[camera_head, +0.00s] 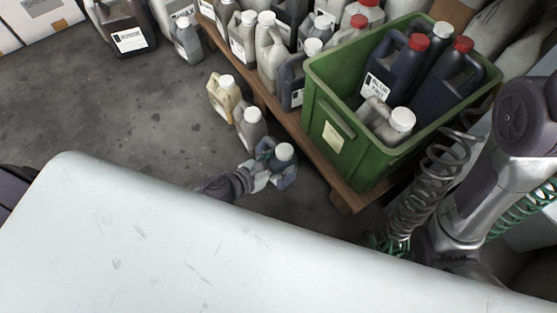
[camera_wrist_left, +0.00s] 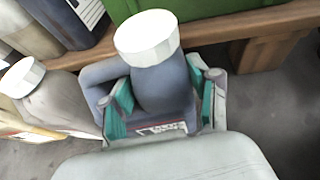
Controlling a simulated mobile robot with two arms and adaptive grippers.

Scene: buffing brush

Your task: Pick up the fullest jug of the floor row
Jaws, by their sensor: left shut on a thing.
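The floor row runs beside the wooden pallet in the head view: a cream jug with an amber tint (camera_head: 223,100), a grey-beige jug (camera_head: 251,128) and a blue-grey jug (camera_head: 286,172), all white-capped. My left gripper (camera_head: 267,164) is shut on the blue-grey jug, the one nearest me. In the left wrist view the teal-padded fingers of this gripper (camera_wrist_left: 163,107) sit on both sides of the blue-grey jug (camera_wrist_left: 163,85), below its cap. Liquid levels in these jugs cannot be read clearly. My right gripper is not in view.
A green crate (camera_head: 330,133) holding dark and grey jugs stands on the wooden pallet (camera_head: 345,193), close to the held jug. Several more jugs (camera_head: 270,52) stand on the pallet. A pale flat surface (camera_head: 200,250) fills the foreground.

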